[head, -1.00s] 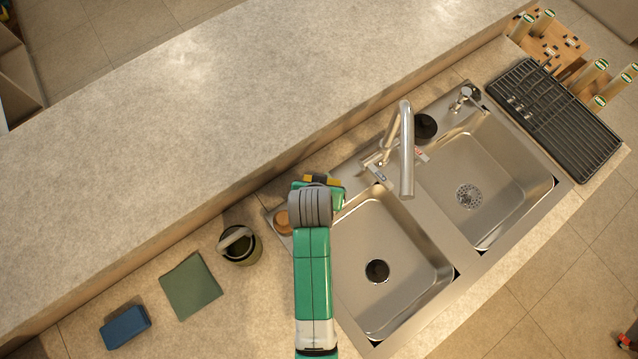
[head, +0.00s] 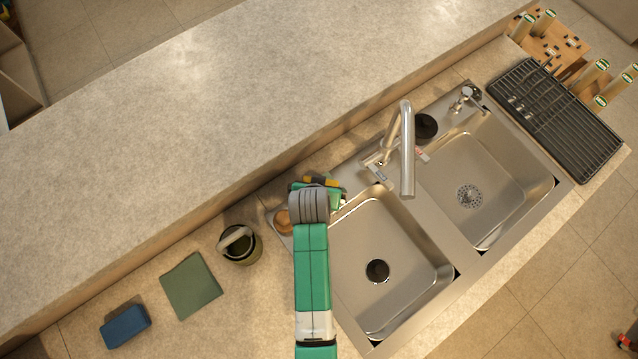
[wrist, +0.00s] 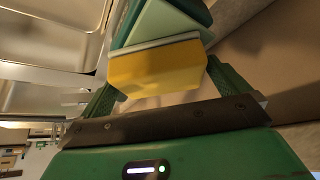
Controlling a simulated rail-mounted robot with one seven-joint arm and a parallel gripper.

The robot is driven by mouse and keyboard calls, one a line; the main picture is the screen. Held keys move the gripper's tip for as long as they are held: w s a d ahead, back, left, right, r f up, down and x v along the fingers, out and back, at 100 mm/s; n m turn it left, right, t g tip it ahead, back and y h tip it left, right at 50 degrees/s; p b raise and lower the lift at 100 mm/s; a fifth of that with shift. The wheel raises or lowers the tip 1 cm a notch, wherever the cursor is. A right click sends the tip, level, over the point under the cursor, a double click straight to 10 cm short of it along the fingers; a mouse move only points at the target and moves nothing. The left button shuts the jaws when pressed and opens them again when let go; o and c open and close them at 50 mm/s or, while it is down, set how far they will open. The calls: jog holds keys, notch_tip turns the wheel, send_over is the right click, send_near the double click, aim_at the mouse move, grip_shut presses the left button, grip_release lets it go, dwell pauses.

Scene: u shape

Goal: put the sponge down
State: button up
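My gripper (wrist: 165,85) is between its two green fingers on a yellow block, which I take to be the sponge (wrist: 155,68). The sponge has a thin grey band along its upper edge in the wrist view, and both fingers flank it. In the head view the yellow-and-dark sponge (head: 326,182) shows just beyond my grey wrist, above the rim at the back left corner of the sink (head: 440,262). My wrist hides much of the gripper there. Whether the sponge touches any surface cannot be told.
A round brown item (head: 283,221) lies close left of my wrist. Farther left are a dark cup-like container (head: 243,250), a green cloth (head: 190,286) and a blue block (head: 125,326). The faucet (head: 406,150) rises on the right. A raised counter (head: 180,130) runs behind.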

jog(key=shift+r, duration=0.25)
jog(key=p+v, duration=0.1)
jog(key=v, duration=1.1)
